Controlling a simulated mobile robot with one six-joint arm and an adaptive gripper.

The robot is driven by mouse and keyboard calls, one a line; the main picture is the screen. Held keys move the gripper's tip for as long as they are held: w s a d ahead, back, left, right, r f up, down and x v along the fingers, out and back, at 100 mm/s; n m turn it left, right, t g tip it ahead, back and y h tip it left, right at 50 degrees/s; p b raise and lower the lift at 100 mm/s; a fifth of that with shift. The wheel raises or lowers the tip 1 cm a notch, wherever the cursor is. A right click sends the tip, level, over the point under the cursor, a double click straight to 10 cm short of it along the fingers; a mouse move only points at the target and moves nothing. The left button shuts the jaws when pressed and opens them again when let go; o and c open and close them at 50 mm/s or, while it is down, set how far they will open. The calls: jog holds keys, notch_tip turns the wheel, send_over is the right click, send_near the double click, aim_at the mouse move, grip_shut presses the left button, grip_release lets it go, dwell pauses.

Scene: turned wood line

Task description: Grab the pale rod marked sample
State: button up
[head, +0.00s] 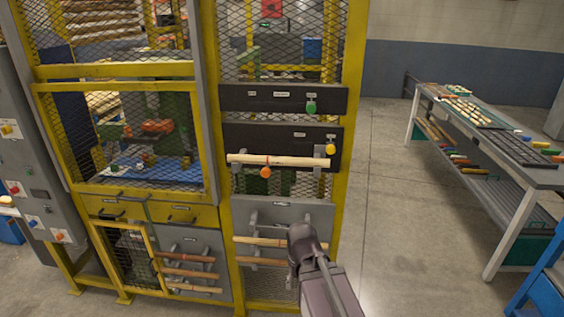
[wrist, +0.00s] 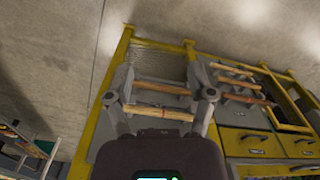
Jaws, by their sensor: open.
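A pale rod (head: 278,160) lies level on grey holders across the upper dark panels of the yellow-framed cage. Below it, a second light rod (head: 262,241) and a browner rod (head: 262,261) lie on the grey lower panel, partly hidden behind my arm. No word on any rod or label is readable, so I cannot tell which is marked sample. My gripper (head: 303,245) is in front of the lower rods; its fingers are hidden there. In the wrist view my gripper (wrist: 164,82) is open, with the lighter lower rod (wrist: 155,112) and the browner one (wrist: 162,87) showing between its fingers.
Several brown rods (head: 188,273) hang on a panel to the left. Green (head: 311,107), yellow (head: 330,149) and orange (head: 265,173) knobs stick out near the pale rod. A workbench (head: 490,127) stands at right. The floor (head: 400,235) between is clear.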

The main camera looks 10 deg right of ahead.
jog(key=n+t+h+p, duration=0.4)
jog(key=n+h+p, duration=0.7)
jog(key=p, duration=1.2)
send_near(263, 159)
jog(key=a+r, duration=0.2)
jog(key=a, duration=0.1)
jog(key=shift+s+a+f, duration=0.1)
jog(key=shift+s+f, duration=0.1)
jog(key=shift+s, duration=0.1)
jog(key=shift+b, duration=0.3)
jog(key=b+x, duration=0.4)
jog(key=x, duration=0.3)
jog(key=shift+d+f, duration=0.25)
jog(key=shift+d, duration=0.1)
jog(key=shift+w+d+f, duration=0.1)
jog(key=shift+d+f, duration=0.05)
jog(key=shift+d, duration=0.3)
